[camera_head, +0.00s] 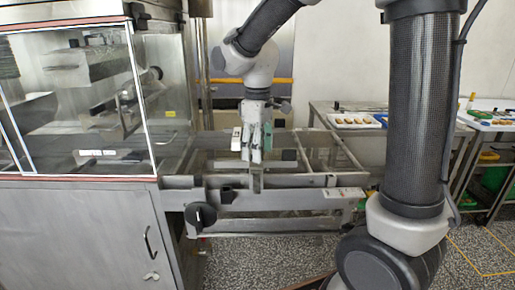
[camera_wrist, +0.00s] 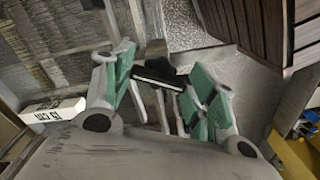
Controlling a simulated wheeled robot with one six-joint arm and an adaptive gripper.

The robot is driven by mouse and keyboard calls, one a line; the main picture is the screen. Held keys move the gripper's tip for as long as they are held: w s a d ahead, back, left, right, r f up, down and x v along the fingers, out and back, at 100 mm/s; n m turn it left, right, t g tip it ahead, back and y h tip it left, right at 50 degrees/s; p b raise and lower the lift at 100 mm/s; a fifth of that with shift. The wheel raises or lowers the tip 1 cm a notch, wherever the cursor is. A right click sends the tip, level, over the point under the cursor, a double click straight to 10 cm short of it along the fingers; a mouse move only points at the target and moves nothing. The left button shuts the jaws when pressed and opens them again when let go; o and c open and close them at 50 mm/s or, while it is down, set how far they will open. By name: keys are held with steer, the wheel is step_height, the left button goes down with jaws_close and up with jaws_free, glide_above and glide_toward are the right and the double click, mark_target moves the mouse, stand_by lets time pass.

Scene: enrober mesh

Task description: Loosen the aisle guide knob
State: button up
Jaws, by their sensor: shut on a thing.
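My gripper (camera_head: 254,152) points down over the open metal frame (camera_head: 270,197) beside the glass-fronted machine. In the wrist view, my gripper (camera_wrist: 157,88) has green finger pads on both sides of a dark knob (camera_wrist: 158,71), and is shut on it. The knob looks like a black bar on a brownish post; its lower part is hidden by the fingers. In the head view the fingers hide the knob. I cannot tell how far it is turned.
The glass-fronted machine (camera_head: 95,100) stands close on the left. A large black round handle (camera_head: 201,216) sits on the frame's front. At the right are tables with trays (camera_head: 352,120). A white label (camera_wrist: 55,117) shows at the left of the wrist view.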

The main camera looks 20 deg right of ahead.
steer(key=n, duration=0.5)
steer(key=shift+w, duration=0.15)
steer(key=shift+n, duration=0.3)
stand_by(0.3)
steer(key=o, duration=1)
step_height(320, 180, up, 12)
steer(key=shift+r, duration=0.1)
